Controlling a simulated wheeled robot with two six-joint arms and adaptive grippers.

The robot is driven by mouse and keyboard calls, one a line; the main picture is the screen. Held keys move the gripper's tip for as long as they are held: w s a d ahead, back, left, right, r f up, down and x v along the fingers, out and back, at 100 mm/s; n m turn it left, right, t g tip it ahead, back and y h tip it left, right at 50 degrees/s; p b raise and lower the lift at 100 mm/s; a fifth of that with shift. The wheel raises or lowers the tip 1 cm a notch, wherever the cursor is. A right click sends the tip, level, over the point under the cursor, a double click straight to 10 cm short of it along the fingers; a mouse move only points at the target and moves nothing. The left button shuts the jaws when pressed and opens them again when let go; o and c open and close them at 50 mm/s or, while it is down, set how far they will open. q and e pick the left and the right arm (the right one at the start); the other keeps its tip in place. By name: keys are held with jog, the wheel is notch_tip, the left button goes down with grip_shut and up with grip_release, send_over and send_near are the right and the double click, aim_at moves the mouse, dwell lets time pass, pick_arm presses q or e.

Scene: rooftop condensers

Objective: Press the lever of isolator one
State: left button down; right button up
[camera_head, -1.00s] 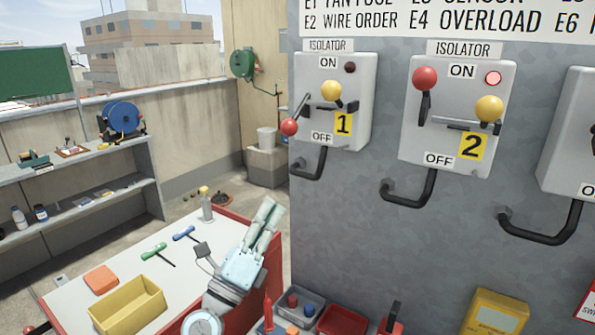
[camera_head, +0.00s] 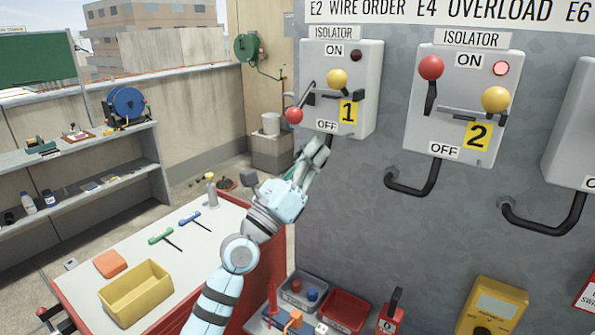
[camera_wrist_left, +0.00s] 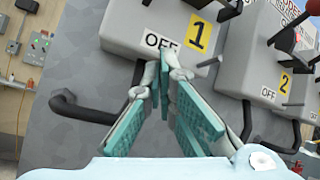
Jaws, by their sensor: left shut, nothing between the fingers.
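Isolator one (camera_head: 368,75) is a pale grey box with a yellow "1" label, ON above and OFF below. Its red-balled lever (camera_head: 294,115) hangs low on the left side, and a yellow-balled handle (camera_head: 337,78) stands at the front. Its lamp is dark. My left gripper (camera_head: 318,150) is shut and empty, just below the box's lower edge and right of and below the red ball. In the left wrist view the finger pads (camera_wrist_left: 160,75) meet in front of the box underside (camera_wrist_left: 125,25). Both balls are out of that view. My right gripper is not in view.
Isolator two (camera_head: 415,105), with a lit red lamp and its red ball up, stands to the right. Black curved handles (camera_head: 425,190) project from the grey panel (camera_head: 370,220). Below is a worktop with a yellow bin (camera_head: 135,292) and hand tools.

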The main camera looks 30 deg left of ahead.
aim_at(304, 101)
pick_arm(q)
jog(key=a+r+p, duration=0.1)
jog(key=s+a+r+p, duration=0.1)
jog(key=r, duration=0.1)
jog(key=shift+s+p, duration=0.2)
jog(key=shift+p, duration=0.1)
jog(key=shift+w+d, duration=0.15)
jog(key=shift+d, duration=0.05)
